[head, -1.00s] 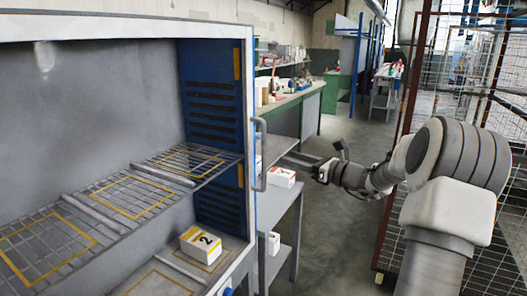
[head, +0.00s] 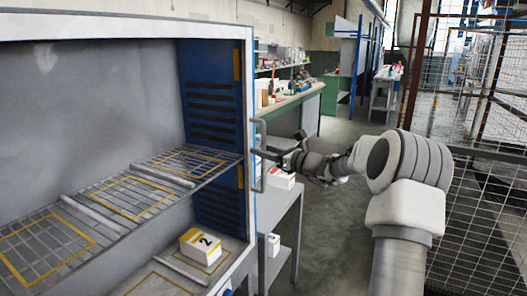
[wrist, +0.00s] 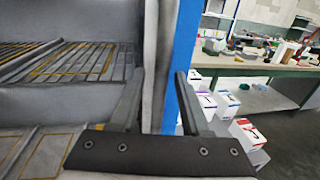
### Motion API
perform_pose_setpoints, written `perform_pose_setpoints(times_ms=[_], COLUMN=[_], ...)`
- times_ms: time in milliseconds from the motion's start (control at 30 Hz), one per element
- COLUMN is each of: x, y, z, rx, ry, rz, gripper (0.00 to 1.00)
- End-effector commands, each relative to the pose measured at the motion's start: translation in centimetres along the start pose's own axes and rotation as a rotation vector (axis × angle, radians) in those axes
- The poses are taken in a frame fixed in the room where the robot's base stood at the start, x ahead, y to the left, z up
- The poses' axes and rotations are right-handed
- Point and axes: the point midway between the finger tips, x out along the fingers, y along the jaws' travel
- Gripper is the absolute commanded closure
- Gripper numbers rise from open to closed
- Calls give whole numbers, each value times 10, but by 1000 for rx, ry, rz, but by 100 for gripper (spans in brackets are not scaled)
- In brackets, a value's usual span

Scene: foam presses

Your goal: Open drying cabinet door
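The drying cabinet (head: 115,28) fills the left of the head view, its wire shelves visible through the front. A grey vertical bar handle (head: 260,180) stands at the right edge of the cabinet's front, and the door looks closed. My gripper (head: 265,153) reaches in from the right at the handle's middle. In the wrist view my gripper (wrist: 160,84) has its two fingers apart, one on each side of a grey upright bar that looks like the handle (wrist: 166,50). Whether the fingers touch it cannot be told.
A white box marked 2 (head: 201,246) sits inside the cabinet, low down. A side table (head: 285,208) with boxes stands right of the cabinet, below my arm. A wire mesh fence (head: 480,200) runs along the right. The aisle floor (head: 335,220) between is clear.

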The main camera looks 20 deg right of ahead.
Motion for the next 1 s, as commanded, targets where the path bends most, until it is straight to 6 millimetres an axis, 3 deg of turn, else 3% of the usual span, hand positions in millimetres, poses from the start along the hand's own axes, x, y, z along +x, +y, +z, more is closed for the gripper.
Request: perform_pose_setpoints(times_ms=[33,233,1000], x=[0,0,0], y=[0,0,0], z=[0,0,0], rx=[0,0,0], ry=[0,0,1], rz=[0,0,1], gripper=[65,100,100])
